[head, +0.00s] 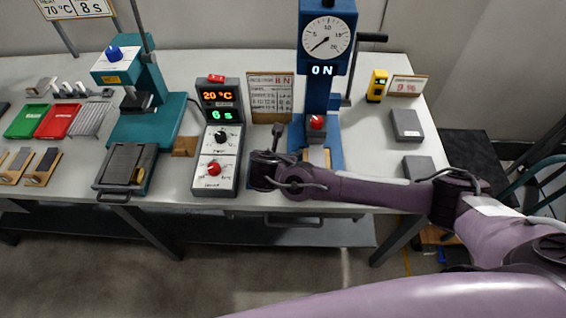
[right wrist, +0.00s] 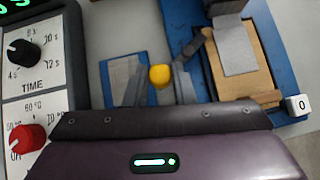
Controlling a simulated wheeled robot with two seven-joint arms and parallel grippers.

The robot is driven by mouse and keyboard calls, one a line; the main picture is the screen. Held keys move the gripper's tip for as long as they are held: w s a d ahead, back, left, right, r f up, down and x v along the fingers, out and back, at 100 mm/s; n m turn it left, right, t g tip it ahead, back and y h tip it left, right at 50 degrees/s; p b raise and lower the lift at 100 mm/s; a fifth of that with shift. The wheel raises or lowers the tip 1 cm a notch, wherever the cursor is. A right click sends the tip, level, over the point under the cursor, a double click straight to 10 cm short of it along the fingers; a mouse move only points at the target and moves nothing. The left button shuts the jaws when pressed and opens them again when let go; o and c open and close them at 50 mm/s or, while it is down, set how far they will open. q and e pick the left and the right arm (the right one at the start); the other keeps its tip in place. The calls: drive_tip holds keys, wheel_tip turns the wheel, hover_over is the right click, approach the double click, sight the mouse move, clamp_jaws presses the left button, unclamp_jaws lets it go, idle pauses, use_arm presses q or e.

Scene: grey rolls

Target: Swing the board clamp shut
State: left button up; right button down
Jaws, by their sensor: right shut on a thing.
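My right gripper (head: 264,168) is at the front of the blue press (head: 319,90), left of its base, seen from above in the head view. In the right wrist view its two fingers (right wrist: 161,88) are shut on a yellow knob (right wrist: 160,75), which looks like the board clamp's handle. A grey metal link (right wrist: 192,47) lies between the knob and a wooden board (right wrist: 239,82) on the press's blue base. A grey plate (right wrist: 235,50) lies over the board. The clamp's contact with the board is unclear. My left gripper is out of view.
A control box (head: 215,160) with a red knob stands close left of the gripper. A blue-edged pad (right wrist: 123,80) lies between them. A teal press (head: 142,95) stands further left. Grey blocks (head: 407,125) and a yellow device (head: 377,85) are to the right.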

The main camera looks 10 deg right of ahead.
drive_tip(key=shift+w+a+m+g+h, duration=0.2)
drive_tip(key=shift+w+m+g+h, duration=0.4)
drive_tip(key=shift+m, duration=0.5)
drive_tip(key=shift+w+a+m+g+h, duration=0.2)
drive_tip(key=shift+w+m+g+h, duration=0.3)
drive_tip(key=shift+m+h, duration=0.45)
drive_tip(key=shift+w+m, duration=0.1)
drive_tip(key=shift+m, duration=0.15)
drive_tip(key=c, duration=1.2)
unclamp_jaws()
drive_tip(key=b+v, duration=0.1)
drive_tip(key=v, duration=0.6)
drive_tip(key=shift+r, duration=0.25)
drive_tip(key=shift+a, duration=0.1)
drive_tip(key=shift+s, duration=0.25)
